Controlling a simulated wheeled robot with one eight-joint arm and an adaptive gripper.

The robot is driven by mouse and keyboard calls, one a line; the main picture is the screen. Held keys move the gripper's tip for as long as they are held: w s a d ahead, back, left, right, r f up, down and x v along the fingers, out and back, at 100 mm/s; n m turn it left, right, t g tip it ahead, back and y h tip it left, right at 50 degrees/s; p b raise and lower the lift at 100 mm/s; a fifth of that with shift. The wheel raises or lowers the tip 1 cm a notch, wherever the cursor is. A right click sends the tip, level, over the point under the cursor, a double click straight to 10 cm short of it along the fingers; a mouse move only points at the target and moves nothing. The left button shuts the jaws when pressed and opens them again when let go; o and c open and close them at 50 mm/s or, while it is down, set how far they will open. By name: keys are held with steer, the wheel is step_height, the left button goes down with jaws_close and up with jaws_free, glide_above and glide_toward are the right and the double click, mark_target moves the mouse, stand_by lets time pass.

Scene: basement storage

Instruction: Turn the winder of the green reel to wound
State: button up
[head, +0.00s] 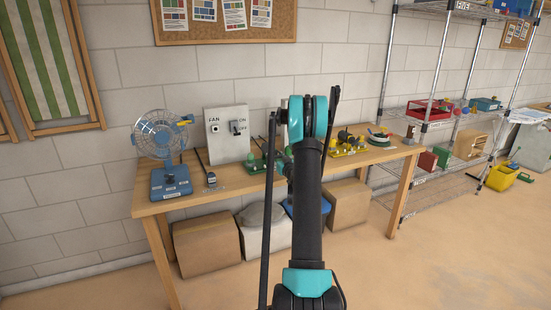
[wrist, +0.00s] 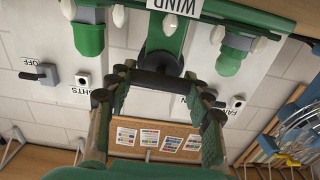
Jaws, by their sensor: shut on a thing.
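The green reel (head: 262,162) stands on the wooden table in the head view, partly hidden behind my arm. In the wrist view its green frame (wrist: 240,12) runs along the top, with a white WIND label and green posts. The winder (wrist: 165,58) has a dark hub and a dark crossbar. My gripper (wrist: 160,84) is shut on the winder's bar, with one finger at each side. In the head view my gripper is hidden behind the arm.
The table (head: 228,187) also holds a blue fan (head: 170,180), a switch panel (head: 214,140) and a yellow reel (head: 350,148). Cardboard boxes (head: 206,246) stand below. A wire shelf (head: 425,178) is to the right. The front floor is clear.

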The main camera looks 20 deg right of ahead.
steer(key=m, duration=0.4)
steer(key=shift+d+m, duration=0.1)
steer(key=shift+m, duration=0.2)
steer(key=m, duration=0.4)
steer(key=shift+f+m, duration=0.1)
steer(key=shift+m, duration=0.2)
steer(key=m, duration=0.4)
steer(key=shift+d+f+m, duration=0.1)
steer(key=shift+m, duration=0.2)
steer(key=m, duration=0.9)
steer(key=shift+f, duration=0.15)
steer(key=m, duration=0.4)
steer(key=shift+m, duration=0.3)
steer(key=m, duration=0.4)
steer(key=shift+f, duration=0.1)
steer(key=shift+a+m, duration=0.2)
steer(key=shift+m, duration=1.8)
